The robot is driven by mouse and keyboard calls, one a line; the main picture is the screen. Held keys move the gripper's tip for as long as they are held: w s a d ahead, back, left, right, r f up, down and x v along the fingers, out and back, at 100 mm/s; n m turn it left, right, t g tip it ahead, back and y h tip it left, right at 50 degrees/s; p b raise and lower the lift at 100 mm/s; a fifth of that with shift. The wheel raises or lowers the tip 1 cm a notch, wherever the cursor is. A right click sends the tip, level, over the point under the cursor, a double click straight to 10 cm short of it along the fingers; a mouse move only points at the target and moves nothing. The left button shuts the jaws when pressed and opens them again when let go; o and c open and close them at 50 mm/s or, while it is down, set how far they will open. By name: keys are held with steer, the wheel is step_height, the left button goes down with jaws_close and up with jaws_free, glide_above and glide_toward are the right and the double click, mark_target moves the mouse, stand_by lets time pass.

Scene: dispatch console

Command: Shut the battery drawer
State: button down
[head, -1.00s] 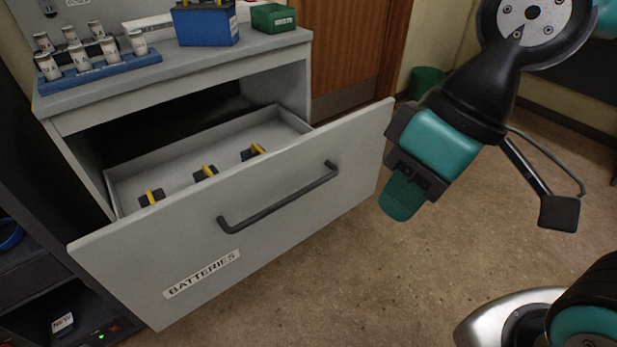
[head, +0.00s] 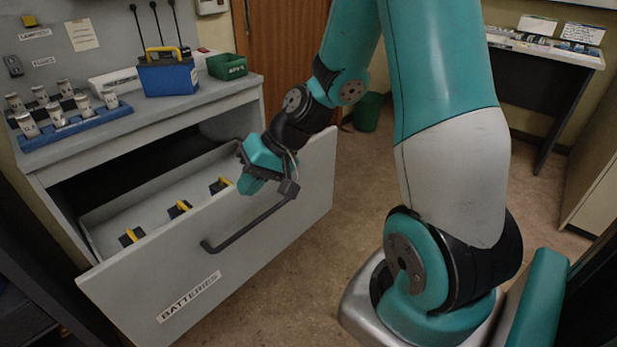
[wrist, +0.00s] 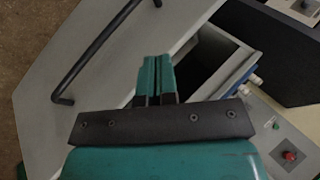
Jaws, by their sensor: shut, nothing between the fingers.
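The battery drawer (head: 215,262) is pulled well out of the grey cabinet, with a dark bar handle (head: 243,232) and a BATTERIES label on its front. Several dark batteries with yellow handles (head: 179,208) lie inside it. My gripper (head: 250,184) is at the drawer front's top edge, above the handle's right end. It is shut and empty. In the wrist view its closed fingers (wrist: 155,78) point over the drawer front (wrist: 120,60), with the handle (wrist: 92,55) to the left. I cannot tell whether the fingers touch the drawer.
The cabinet top (head: 140,118) holds a blue rack of white cylinders (head: 75,125), a blue box with a yellow handle (head: 168,75) and a green bin (head: 227,66). Brown floor (head: 300,290) is open in front. A desk (head: 540,50) stands at right.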

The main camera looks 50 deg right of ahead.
steer(key=s+d+f+m+t+h+p, duration=0.2)
steer(key=d+f+m, duration=0.25)
steer(key=d, duration=0.35)
steer(key=s+d+f+m+t+h+p, duration=0.1)
steer(key=s+d+f+m+h, duration=0.15)
steer(key=d+m, duration=0.4)
steer(key=s+d+f+m+t+h+p, duration=0.1)
steer(key=d+f+m+t+h+p, duration=0.15)
steer(key=d+f, duration=0.45)
steer(key=p, duration=0.1)
glide_toward(305, 190)
steer(key=shift+m+y, duration=0.4)
steer(key=shift+m, duration=0.05)
steer(key=x, duration=0.5)
steer(key=shift+d+f, duration=0.2)
steer(key=shift+f, duration=0.15)
steer(key=shift+w+f, duration=0.1)
steer(key=shift+w, duration=0.5)
